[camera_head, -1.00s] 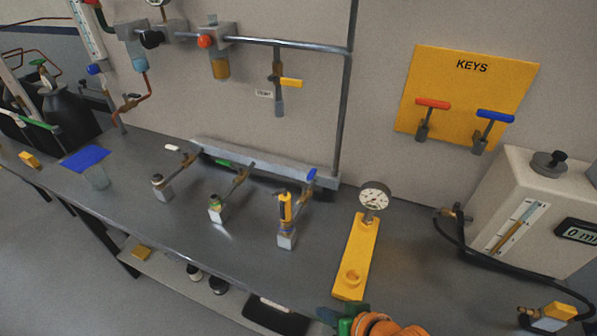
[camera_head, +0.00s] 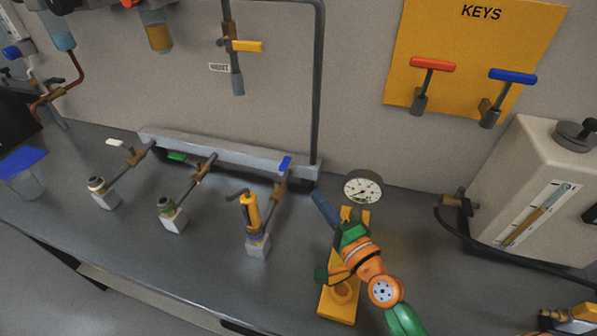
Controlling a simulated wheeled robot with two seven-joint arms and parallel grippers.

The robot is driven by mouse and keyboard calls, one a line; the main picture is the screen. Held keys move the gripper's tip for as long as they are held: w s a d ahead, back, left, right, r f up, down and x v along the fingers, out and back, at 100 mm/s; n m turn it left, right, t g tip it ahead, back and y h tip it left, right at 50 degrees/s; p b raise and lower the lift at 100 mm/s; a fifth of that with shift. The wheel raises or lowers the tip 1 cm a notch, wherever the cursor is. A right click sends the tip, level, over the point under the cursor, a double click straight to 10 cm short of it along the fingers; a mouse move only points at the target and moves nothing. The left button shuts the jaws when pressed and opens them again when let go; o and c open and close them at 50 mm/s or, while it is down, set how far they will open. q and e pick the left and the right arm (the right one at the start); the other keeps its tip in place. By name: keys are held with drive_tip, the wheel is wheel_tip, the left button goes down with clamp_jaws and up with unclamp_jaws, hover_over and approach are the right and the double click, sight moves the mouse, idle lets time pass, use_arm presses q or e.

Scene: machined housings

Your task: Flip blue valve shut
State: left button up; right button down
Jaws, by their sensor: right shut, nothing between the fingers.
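The blue valve handle (camera_head: 285,163) sits on the right-hand branch pipe of the grey manifold (camera_head: 225,155). It looks roughly in line with that pipe, rather than across it. My right gripper (camera_head: 318,198) is shut and empty, its blue-grey fingers pointing up and left. It is to the right of the blue handle and a little lower in the picture, apart from it. My orange and green right arm hides part of the yellow gauge stand. My left gripper is out of view.
A yellow hand pump (camera_head: 250,212) stands at the end of the blue valve's branch. The round gauge (camera_head: 363,188) is close to my right gripper. White (camera_head: 115,142) and green (camera_head: 177,156) handles are on the other branches. A vertical pipe (camera_head: 318,90) rises behind.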

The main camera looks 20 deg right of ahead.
sight(286, 163)
drive_tip(key=w, duration=0.3)
drive_tip(key=w+a, duration=0.1)
drive_tip(key=w, duration=0.6)
drive_tip(key=shift+w+a+f, duration=0.1)
drive_tip(key=shift+a+f, duration=0.05)
drive_tip(key=shift+a, duration=0.25)
drive_tip(key=shift+w+a, duration=0.1)
drive_tip(key=shift+w, duration=0.45)
drive_tip(key=shift+w+a+b, duration=0.2)
drive_tip(key=shift+w+b, duration=0.05)
drive_tip(key=shift+b, duration=0.1)
drive_tip(key=shift+w+a+f+b, duration=0.1)
drive_tip(key=shift+w+b, duration=0.05)
drive_tip(key=shift+b, duration=0.2)
drive_tip(key=shift+w+a+n+y+b, duration=0.15)
drive_tip(key=shift+w+n+y+b, duration=0.15)
drive_tip(key=shift+n+y+b, duration=0.55)
drive_tip(key=shift+w+a+g+y, duration=0.15)
drive_tip(key=shift+w+g+y, duration=0.1)
drive_tip(key=shift+g+y, duration=0.1)
drive_tip(key=shift+a, duration=0.1)
drive_tip(key=shift+w+a, duration=0.15)
drive_tip(key=shift+a, duration=0.05)
